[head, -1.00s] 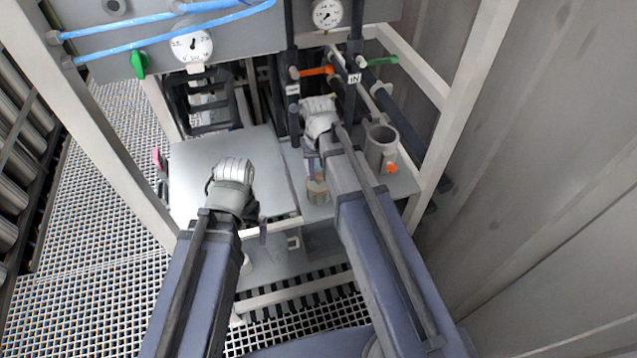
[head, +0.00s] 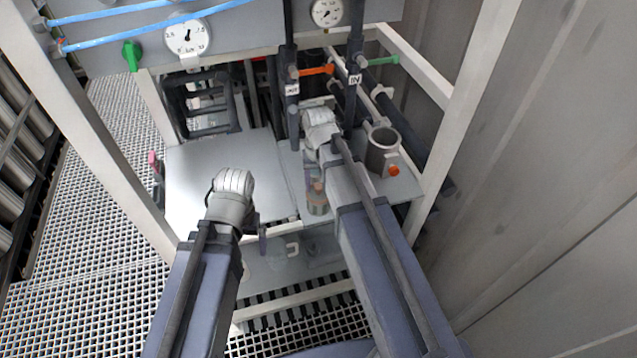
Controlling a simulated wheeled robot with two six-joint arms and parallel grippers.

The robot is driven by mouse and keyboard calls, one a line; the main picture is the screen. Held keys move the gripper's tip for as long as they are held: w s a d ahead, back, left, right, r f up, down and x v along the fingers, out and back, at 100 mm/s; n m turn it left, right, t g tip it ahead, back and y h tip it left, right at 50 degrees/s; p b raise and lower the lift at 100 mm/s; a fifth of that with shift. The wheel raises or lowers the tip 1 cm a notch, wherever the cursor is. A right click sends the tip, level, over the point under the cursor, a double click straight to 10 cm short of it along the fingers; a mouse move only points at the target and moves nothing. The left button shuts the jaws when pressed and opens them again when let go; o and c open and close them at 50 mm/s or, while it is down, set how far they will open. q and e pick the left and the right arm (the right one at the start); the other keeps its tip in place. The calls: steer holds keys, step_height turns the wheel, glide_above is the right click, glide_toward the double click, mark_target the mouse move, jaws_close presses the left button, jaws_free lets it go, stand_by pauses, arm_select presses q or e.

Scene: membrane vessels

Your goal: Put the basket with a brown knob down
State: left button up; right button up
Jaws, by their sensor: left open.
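A small, partly see-through cylinder (head: 317,204) with a brownish top stands out just left of my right forearm, over the right part of the grey shelf. It looks like the basket with the brown knob, but it is small and blurred. My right gripper (head: 311,166) is largely hidden by its own wrist and forearm, just above that brownish top. I cannot tell whether its jaws touch the knob, or whether the basket rests on the shelf. My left gripper (head: 252,222) is open, pointing down near the front edge of the left shelf plate, apart from the basket.
A grey open cylinder (head: 382,152) with an orange knob stands right of my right arm. Dark upright pipes (head: 355,75) rise close behind my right wrist. The left shelf plate (head: 210,165) is largely bare. White frame posts (head: 462,110) bound both sides.

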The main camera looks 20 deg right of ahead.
steer(key=shift+r, duration=0.1)
step_height(320, 180, up, 12)
steer(key=p, duration=1.3)
steer(key=s+a+n, duration=0.2)
steer(key=s+a, duration=0.1)
steer(key=s, duration=0.1)
steer(key=s+a+n, duration=0.1)
steer(key=s+a, duration=0.3)
steer(key=s, duration=0.1)
steer(key=s+a+n+h, duration=0.1)
steer(key=s+a+n, duration=0.1)
steer(key=s, duration=0.3)
steer(key=shift+s+a+r+n+b, duration=0.15)
steer(key=shift+a+n+b, duration=0.2)
steer(key=shift+a, duration=0.4)
step_height(320, 180, down, 4)
steer(key=b, duration=0.4)
steer(key=shift+f, duration=0.2)
